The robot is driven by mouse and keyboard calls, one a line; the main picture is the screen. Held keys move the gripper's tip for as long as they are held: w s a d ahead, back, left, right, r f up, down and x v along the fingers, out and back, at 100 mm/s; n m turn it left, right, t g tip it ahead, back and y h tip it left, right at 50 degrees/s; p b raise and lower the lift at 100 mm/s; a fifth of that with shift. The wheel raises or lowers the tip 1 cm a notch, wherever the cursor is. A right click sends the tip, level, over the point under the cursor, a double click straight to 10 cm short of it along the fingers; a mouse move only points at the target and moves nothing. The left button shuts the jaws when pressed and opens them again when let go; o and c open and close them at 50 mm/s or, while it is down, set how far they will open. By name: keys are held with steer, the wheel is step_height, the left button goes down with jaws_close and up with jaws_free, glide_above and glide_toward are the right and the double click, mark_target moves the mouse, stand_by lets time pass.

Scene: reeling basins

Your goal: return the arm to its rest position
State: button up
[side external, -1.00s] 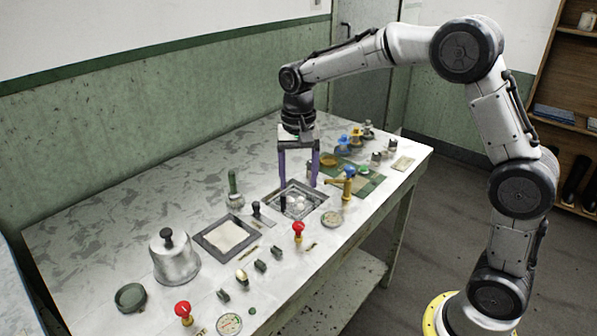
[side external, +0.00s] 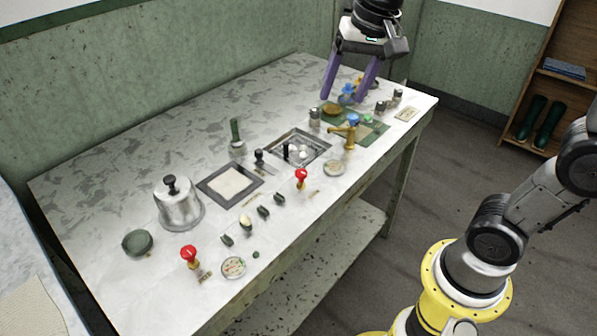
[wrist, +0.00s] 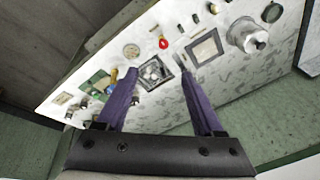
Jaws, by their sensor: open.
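My gripper (side external: 345,97) is open and empty, held above the far right part of the table in the side view, with its two purple fingers spread apart. In the wrist view, my gripper (wrist: 154,80) looks down along the table top from a height, with nothing between the fingers. My forearm and upper links are mostly outside the side view. Parts of some small items at the far end of the table are hidden behind the fingers.
The table (side external: 110,190) carries a recessed basin (side external: 318,148), a framed pale pad (side external: 255,181), a metal bell-shaped cover (side external: 180,207), red-knobbed valves (side external: 300,176), a yellow tap (side external: 349,138) and a green mat (side external: 372,133). A shelf with dark boots (side external: 549,122) stands at the right.

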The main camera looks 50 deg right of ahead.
steer(key=s+f+n+t, duration=0.1)
steer(key=s+f+n, duration=0.2)
steer(key=s, duration=0.5)
steer(key=s+f+n+t, duration=0.1)
steer(key=s+f+n, duration=0.2)
steer(key=s+n, duration=0.2)
steer(key=s, duration=0.2)
steer(key=shift+s+f, duration=0.15)
steer(key=shift+s, duration=0.25)
steer(key=shift+a, duration=0.1)
